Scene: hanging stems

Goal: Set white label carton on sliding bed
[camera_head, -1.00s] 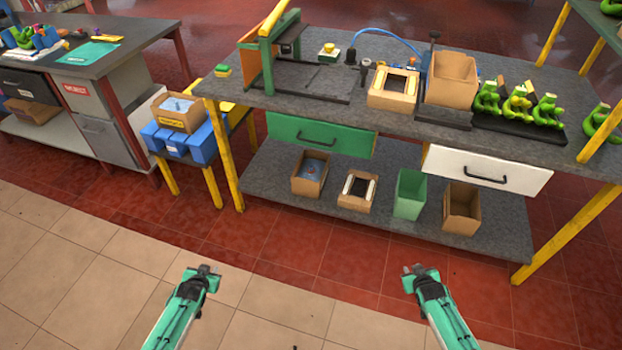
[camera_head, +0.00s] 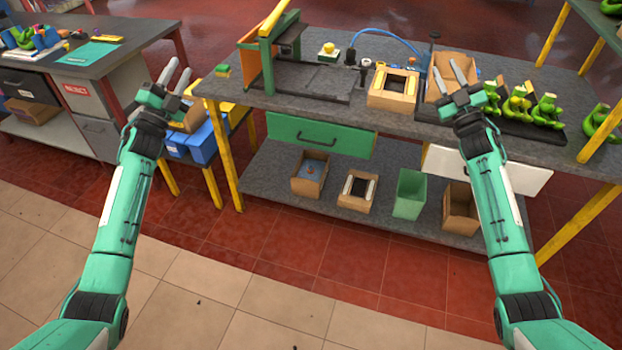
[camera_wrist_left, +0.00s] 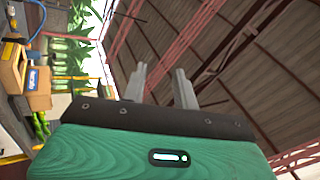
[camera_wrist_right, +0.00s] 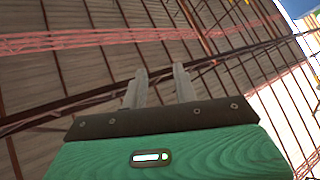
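I cannot make out a white label on any carton in the head view. An open carton (camera_head: 393,88) with pale inner strips stands on the bench, beside a taller carton (camera_head: 436,92) partly hidden by my right gripper. A flat dark bed (camera_head: 312,82) lies by the green and yellow frame; I take it for the sliding bed. The left wrist view shows a carton with a blue-and-white label (camera_wrist_left: 38,80). My left gripper (camera_head: 178,68) is raised, open and empty, in front of the left carton (camera_head: 190,118). My right gripper (camera_head: 447,66) is raised, open and empty.
The lower shelf holds an open carton (camera_head: 310,176), a carton with pale strips (camera_head: 357,192), a green bin (camera_head: 410,194) and another carton (camera_head: 461,208). The floor in front is clear.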

